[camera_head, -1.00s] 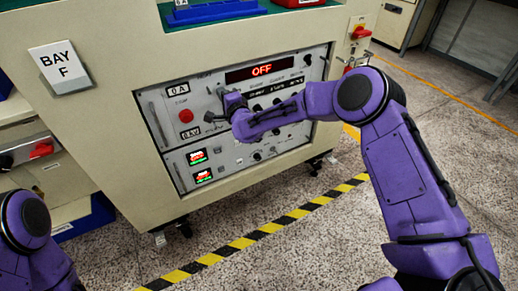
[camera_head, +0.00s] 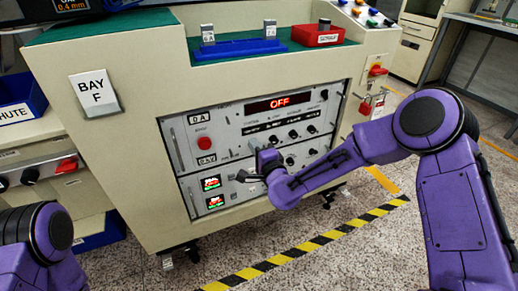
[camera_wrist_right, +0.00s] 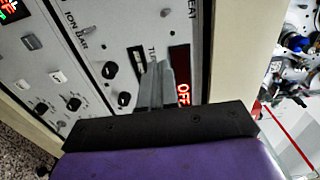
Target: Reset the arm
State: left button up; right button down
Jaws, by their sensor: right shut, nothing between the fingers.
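My right arm (camera_head: 445,170) is purple and reaches in from the right in the head view. Its gripper (camera_head: 250,176) is in front of the control panel (camera_head: 228,130) of the bay F cabinet. In the right wrist view the fingers (camera_wrist_right: 156,85) are together with nothing between them, and they point at the panel beside the red display. Whether the fingertips touch the panel, I cannot tell. The display (camera_head: 279,103) reads OFF. Of my left arm (camera_head: 38,245), only a purple part shows at the lower left; its gripper is out of view.
A blue holder (camera_head: 238,50) and a red box (camera_head: 318,37) stand on the green cabinet top (camera_head: 130,30). A red switch and padlock are at the cabinet's right edge. A blue bin (camera_head: 18,100) is at the left. Striped tape (camera_head: 320,240) marks open floor in front.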

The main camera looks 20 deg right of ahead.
jog(key=s+d+f+n+g+h, duration=0.2)
jog(key=s+d+f+n+g, duration=0.15)
jog(key=s+f, duration=0.7)
jog(key=s+d+f+n+g+h, duration=0.1)
jog(key=s+d+f+n+g, duration=0.3)
jog(key=s+f, duration=0.6)
jog(key=s+d+f+n+g+h, duration=0.1)
jog(key=s+d+f+g, duration=0.15)
jog(key=s, duration=0.45)
jog(key=s+d+f+g+h, duration=0.1)
jog(key=s+d+f+g, duration=0.2)
jog(key=s, duration=0.4)
jog(key=s+d+f+n+g+h, duration=0.15)
jog(key=s+f, duration=0.25)
jog(key=s, duration=0.4)
notch_tip(320, 180, up, 17)
jog(key=p, duration=1.6)
jog(key=shift+s+d+f+p, duration=0.15)
jog(key=shift+f+p, duration=0.05)
jog(key=shift+p, duration=0.2)
jog(key=shift+y, duration=0.25)
